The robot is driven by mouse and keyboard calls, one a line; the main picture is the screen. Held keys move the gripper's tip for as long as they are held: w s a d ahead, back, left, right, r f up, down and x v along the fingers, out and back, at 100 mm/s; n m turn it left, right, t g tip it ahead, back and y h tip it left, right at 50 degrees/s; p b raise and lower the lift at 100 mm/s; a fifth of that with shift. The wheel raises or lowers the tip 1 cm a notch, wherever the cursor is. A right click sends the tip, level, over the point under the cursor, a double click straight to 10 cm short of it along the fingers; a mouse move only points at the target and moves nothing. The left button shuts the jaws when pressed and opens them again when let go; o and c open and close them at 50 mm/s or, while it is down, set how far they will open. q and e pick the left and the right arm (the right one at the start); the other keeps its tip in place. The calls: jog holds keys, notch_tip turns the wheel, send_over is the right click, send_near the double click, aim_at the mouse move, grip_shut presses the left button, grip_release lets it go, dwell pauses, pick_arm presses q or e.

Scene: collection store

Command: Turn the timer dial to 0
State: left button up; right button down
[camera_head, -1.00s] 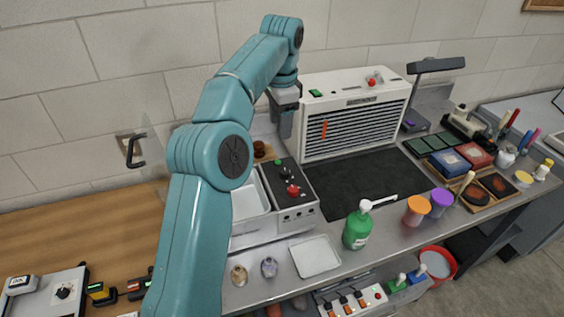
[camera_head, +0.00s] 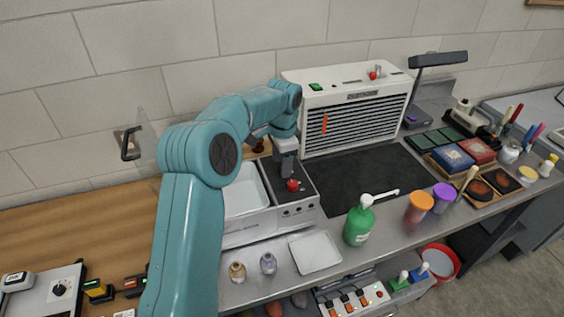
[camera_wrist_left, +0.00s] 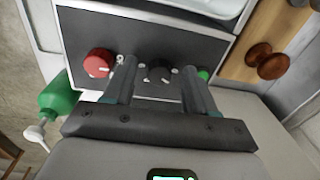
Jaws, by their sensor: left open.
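A white appliance with a dark control panel (camera_head: 305,203) sits on the bench and has an open basin (camera_head: 243,198). A red knob (camera_head: 293,185) is on the panel; it also shows in the wrist view (camera_wrist_left: 98,63). A black dial (camera_wrist_left: 157,73) with white marks around it sits beside the red knob in the wrist view. My left gripper (camera_wrist_left: 158,68) is open over the panel, with its fingers on either side of the black dial. Contact cannot be told. In the head view the gripper (camera_head: 287,167) hides the dial. My right gripper is out of view.
A white louvred unit (camera_head: 350,112) stands behind a dark mat (camera_head: 370,178). A green pump bottle (camera_head: 358,226) and a white tray (camera_head: 315,252) are in front. Two small jars (camera_head: 268,263) stand near the bench edge. A wooden knob (camera_wrist_left: 268,62) is right of the panel.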

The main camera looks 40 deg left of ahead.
pick_arm(q)
jog(key=shift+s+d+f, duration=0.1)
jog(key=shift+s, duration=0.05)
jog(key=shift+w+d+f, duration=0.15)
jog(key=shift+w, duration=0.2)
jog(key=shift+w+f, duration=0.3)
jog(key=shift+w, duration=0.2)
jog(key=shift+s+a+r, duration=0.2)
jog(key=shift+s+r, duration=0.05)
jog(key=shift+s, duration=0.3)
jog(key=c, duration=1)
jog(key=shift+w+d, duration=0.1)
jog(key=shift+w, duration=0.05)
grip_shut()
